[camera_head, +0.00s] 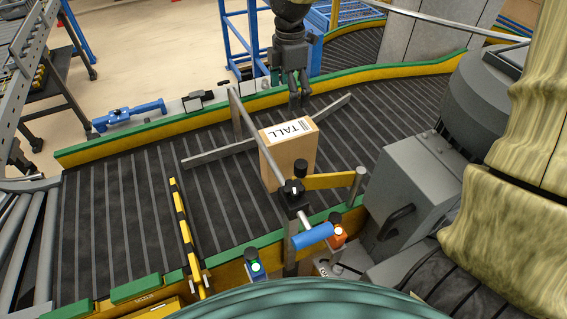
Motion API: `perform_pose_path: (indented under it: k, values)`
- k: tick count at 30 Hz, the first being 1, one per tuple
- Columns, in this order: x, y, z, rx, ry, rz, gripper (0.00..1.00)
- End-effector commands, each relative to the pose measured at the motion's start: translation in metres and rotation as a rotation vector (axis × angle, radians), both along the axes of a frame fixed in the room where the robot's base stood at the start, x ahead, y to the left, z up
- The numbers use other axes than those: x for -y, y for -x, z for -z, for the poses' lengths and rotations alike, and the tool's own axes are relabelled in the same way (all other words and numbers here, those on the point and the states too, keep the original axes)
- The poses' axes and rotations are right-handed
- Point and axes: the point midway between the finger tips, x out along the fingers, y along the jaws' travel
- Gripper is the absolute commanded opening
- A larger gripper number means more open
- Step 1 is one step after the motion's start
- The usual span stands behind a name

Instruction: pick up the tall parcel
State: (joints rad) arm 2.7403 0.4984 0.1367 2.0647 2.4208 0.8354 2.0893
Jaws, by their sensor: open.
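The tall parcel (299,156) is a brown cardboard box with a white label reading TALL on its top. It stands upright on the dark slatted conveyor (110,215), by the metal bars that cross the belt. My gripper (295,98) hangs above and behind the parcel in the picture, fingers pointing down. It is open and empty, apart from the parcel. The lower front of the parcel is partly hidden by a black knob and a post.
Grey bars (215,153) cross the belt beside the parcel. A post with a blue handle (313,236) stands in front. Yellow and green side rails (150,139) edge the belt. A grey motor housing (405,190) stands at right. The belt's left part is clear.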

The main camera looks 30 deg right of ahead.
Motion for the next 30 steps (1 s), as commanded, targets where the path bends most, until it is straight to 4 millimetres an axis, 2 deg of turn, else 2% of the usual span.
perform_pose_path:
  k: [1,4,14,24,30]
  values:
    - [0.001,0.001,0.017,0.0,0.0,0.001,0.88]
    - [0.002,0.001,0.03,0.0,0.0,0.003,0.88]
    - [0.002,0.001,0.047,-0.001,0.001,0.002,0.88]
    - [0.002,0.002,0.086,-0.003,0.001,0.004,0.88]
    - [0.001,0.002,0.098,-0.001,0.0,0.003,0.88]
